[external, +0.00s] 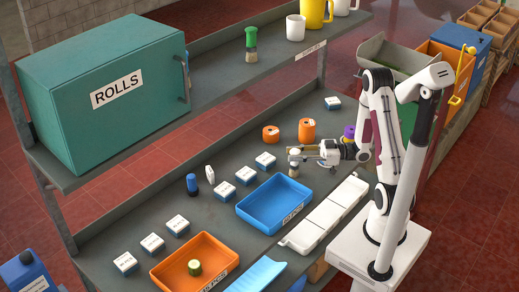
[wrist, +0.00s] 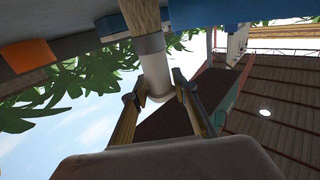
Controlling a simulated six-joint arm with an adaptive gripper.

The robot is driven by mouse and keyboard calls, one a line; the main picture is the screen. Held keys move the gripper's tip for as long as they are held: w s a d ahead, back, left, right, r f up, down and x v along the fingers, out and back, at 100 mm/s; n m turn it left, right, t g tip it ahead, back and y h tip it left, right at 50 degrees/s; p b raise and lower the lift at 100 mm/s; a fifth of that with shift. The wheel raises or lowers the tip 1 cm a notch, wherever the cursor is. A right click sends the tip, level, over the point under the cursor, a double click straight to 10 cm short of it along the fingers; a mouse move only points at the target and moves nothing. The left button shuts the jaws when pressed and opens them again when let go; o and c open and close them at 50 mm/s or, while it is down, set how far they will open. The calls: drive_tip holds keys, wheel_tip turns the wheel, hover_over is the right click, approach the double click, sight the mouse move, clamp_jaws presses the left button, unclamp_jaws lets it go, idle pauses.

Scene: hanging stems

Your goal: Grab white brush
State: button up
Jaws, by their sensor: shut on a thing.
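The white brush shows in the wrist view (wrist: 153,68), with its pale handle between my fingers and its tan bristles toward the top of the picture. My gripper (wrist: 161,90) is shut on the handle, one finger on each side. In the external view my gripper (external: 296,156) is over the grey bench, just beyond the blue tray. The brush (external: 294,171) shows there as a small pale shape under the fingers, bristles down. It is too small to tell whether the bristles touch the bench.
A blue tray (external: 244,211) and white bins (external: 325,211) lie close by. Orange rolls (external: 307,130) stand behind my gripper. Small white boxes (external: 224,191) line the bench. A green brush (external: 251,57) and mugs stand on the shelf above. An orange tray (external: 160,274) is nearer the front.

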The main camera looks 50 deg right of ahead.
drive_tip(key=shift+r, duration=0.15)
drive_tip(key=shift+r, duration=4.8)
